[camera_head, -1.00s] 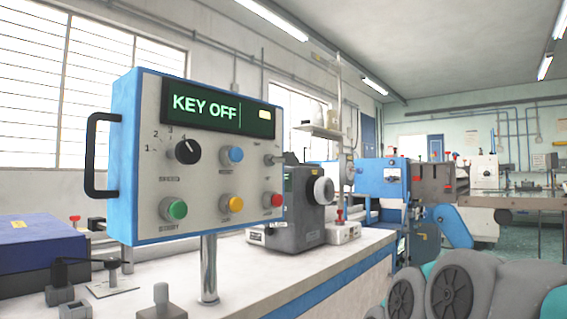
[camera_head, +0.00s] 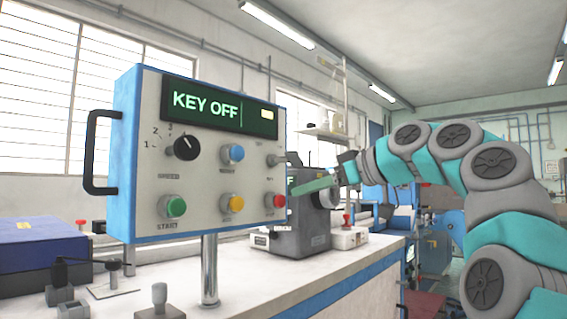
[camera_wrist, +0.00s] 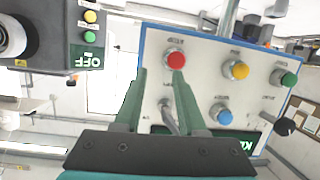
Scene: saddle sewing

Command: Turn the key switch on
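The control panel (camera_head: 205,205) is a grey-white box with a blue rim on a metal post. Its display (camera_head: 215,108) reads "KEY OFF". The key switch (camera_head: 275,160), a small metal piece, sits at the panel's right edge, above the red button (camera_head: 279,200). In the wrist view the panel is upside down, and the key switch (camera_wrist: 168,115) appears between the two green fingers. My gripper (camera_head: 296,190) is just right of the panel, level with the red button. In the wrist view my gripper (camera_wrist: 159,74) is open, with nothing held. Contact with the panel cannot be told.
The panel also has a black speed knob (camera_head: 187,147), a blue button (camera_head: 236,153), a yellow button (camera_head: 236,203) and a green button (camera_head: 174,206). A grey machine (camera_head: 300,235) stands behind my gripper on the white table (camera_head: 255,290). Small fixtures lie at front left.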

